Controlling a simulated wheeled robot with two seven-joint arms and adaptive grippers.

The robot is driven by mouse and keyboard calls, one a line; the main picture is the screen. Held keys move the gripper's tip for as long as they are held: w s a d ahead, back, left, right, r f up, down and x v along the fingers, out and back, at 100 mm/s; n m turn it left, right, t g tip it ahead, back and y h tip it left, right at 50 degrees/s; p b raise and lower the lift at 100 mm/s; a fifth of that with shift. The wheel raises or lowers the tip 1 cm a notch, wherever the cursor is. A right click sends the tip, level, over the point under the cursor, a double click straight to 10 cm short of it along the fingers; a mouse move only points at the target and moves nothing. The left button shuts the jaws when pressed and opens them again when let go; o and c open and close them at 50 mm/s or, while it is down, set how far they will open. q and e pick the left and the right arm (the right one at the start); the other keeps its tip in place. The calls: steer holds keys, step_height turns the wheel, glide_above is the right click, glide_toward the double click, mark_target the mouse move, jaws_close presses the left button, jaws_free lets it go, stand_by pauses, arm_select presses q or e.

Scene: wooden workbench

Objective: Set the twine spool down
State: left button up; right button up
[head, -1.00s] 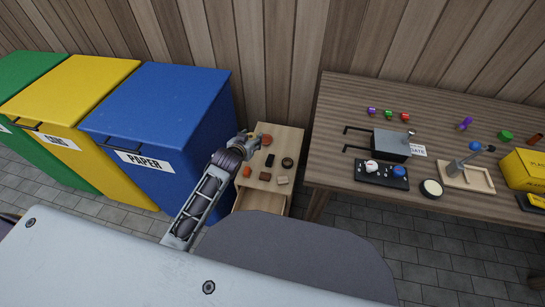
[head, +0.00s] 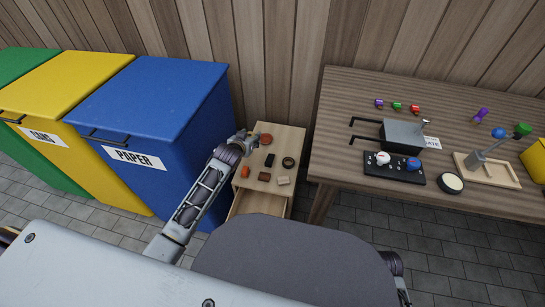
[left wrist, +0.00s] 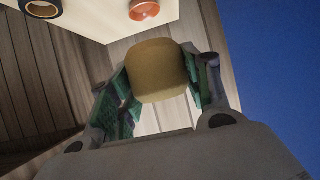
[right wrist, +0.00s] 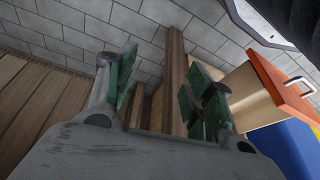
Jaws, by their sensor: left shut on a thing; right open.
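My left gripper (head: 244,142) is at the back left of the small wooden cabinet's top (head: 289,139), next to the blue bin. In the left wrist view its fingers (left wrist: 162,82) are shut on the tan twine spool (left wrist: 158,70). The spool shows beside the cabinet top's edge; I cannot tell its height or whether it touches anything. In the head view the gripper mostly hides it. My right gripper (right wrist: 160,85) is open and empty in the right wrist view, over the tiled floor beside wooden furniture.
The cabinet top holds an orange-red round thing (head: 265,139), a dark ring (head: 288,162), a black block (head: 269,160) and other small items. The blue paper bin (head: 150,110) stands close on the left. The workbench (head: 345,180) on the right carries several objects.

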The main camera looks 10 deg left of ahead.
mark_target(251, 159)
arm_select(q)
steer(key=w+f+b, duration=0.1)
steer(key=w+a+f+b, duration=0.1)
steer(key=f, duration=0.1)
steer(key=shift+a+b, duration=0.1)
steer(key=shift+b, duration=0.25)
steer(key=shift+w+a+f+b, duration=0.35)
steer(key=shift+w+f+b, duration=0.25)
steer(key=shift+b, duration=0.1)
arm_select(e)
steer(key=shift+s+a+r+t+y, duration=0.2)
steer(key=shift+a+r+y, duration=0.15)
steer(key=shift+a, duration=0.5)
steer(key=shift+s+a+r+t+y, duration=0.25)
steer(key=shift+a+r+y, duration=0.1)
steer(key=shift+a, duration=0.5)
steer(key=shift+s+a+r+t+y, duration=0.2)
steer(key=shift+a+r+y, duration=0.15)
steer(key=shift+a, duration=0.5)
arm_select(q)
steer(key=shift+f, duration=0.1)
arm_select(e)
steer(key=shift+f, duration=0.1)
